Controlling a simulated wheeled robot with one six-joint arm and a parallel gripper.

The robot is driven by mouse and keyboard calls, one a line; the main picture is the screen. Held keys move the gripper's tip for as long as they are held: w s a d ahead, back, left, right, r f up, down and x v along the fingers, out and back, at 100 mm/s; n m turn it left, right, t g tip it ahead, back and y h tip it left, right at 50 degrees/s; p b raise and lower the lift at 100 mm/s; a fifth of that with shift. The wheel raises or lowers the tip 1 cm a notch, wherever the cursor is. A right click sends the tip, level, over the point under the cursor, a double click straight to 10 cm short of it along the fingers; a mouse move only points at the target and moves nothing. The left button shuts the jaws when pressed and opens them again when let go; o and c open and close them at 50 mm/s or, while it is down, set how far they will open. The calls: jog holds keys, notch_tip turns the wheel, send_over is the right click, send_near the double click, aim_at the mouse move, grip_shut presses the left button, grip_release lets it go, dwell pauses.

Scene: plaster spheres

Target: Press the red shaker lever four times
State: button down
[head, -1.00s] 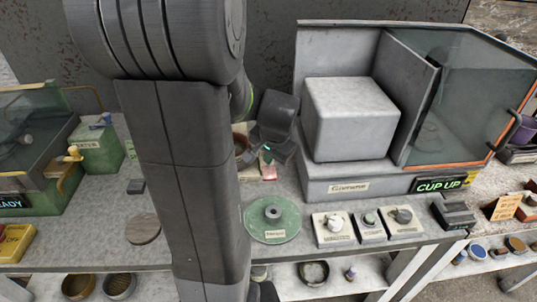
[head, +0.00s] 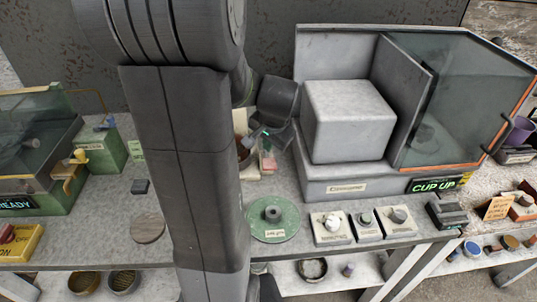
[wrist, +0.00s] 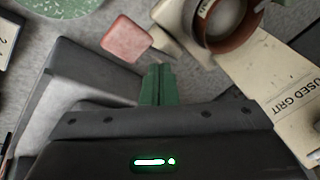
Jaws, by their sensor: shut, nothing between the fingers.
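A red part (head: 6,233) shows on a yellow box (head: 24,243) at the left edge of the head view. It is cut off by the frame, so I cannot tell whether it is the shaker lever. My gripper (head: 266,132) is shut and empty, left of the large grey box machine and far to the right of the yellow box. In the wrist view its green fingertips (wrist: 157,78) are together. A flat pinkish-red pad (wrist: 127,40) lies just beyond them, apart from them. It also shows in the head view (head: 268,162).
A brown bowl (wrist: 228,40) and a paper marked "USED GRIT" (wrist: 275,85) lie close by. The grey machine (head: 345,120) has a "CUP UP" sign. A green disc (head: 271,219) and several knobs stand at the front. A green machine (head: 40,150) with a "READY" sign stands left.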

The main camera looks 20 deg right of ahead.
jog(key=r+p, duration=0.1)
jog(key=w+r+p, duration=0.1)
jog(key=r, duration=0.1)
jog(key=w+r+p, duration=0.1)
jog(key=shift+d+r+p, duration=0.25)
jog(key=shift+r+p, duration=0.05)
jog(key=shift+p, duration=0.05)
jog(key=shift+a, duration=0.1)
dwell(0.8)
